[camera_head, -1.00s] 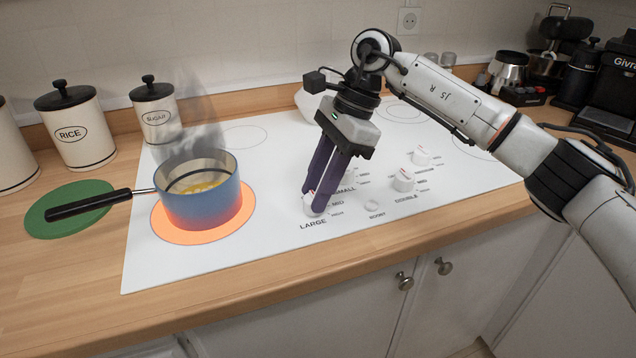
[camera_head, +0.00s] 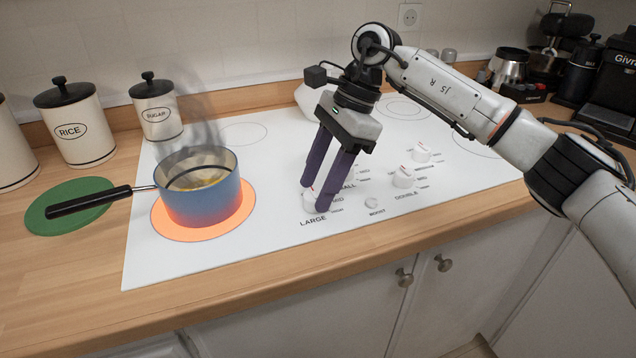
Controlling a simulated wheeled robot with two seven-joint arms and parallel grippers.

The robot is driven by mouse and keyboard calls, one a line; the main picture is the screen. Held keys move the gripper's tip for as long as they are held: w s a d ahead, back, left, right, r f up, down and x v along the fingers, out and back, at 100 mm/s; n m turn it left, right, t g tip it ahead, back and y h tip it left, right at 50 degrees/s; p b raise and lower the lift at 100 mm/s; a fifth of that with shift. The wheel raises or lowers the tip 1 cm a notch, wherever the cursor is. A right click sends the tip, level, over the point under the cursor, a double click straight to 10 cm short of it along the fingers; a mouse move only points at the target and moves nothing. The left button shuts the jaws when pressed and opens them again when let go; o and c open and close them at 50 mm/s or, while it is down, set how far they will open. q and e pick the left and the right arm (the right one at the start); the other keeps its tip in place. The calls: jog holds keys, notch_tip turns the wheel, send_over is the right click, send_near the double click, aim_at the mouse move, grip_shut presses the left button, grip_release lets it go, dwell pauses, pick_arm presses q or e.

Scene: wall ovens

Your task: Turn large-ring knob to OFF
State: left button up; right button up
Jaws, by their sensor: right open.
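The large-ring knob (camera_head: 309,201) is a small white dial above the LARGE label on the white cooktop, mostly hidden by my fingers. My right gripper (camera_head: 314,198) points down at it with its two purple fingers apart, one tip on each side of the knob. I cannot tell whether the fingers touch it. The knob's pointer is hidden. The large ring (camera_head: 158,224) glows orange at the front left. A blue pot (camera_head: 203,207) with yellowish contents stands on it and steams. My left gripper is not in view.
Other white knobs (camera_head: 404,177) and (camera_head: 420,154) stand to the right, with a small BOOST button (camera_head: 371,203). The pot's black handle (camera_head: 88,202) reaches left over a green mat (camera_head: 60,222). Canisters (camera_head: 74,128) line the back left.

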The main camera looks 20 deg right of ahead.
jog(key=v, duration=1)
jog(key=shift+f, duration=0.1)
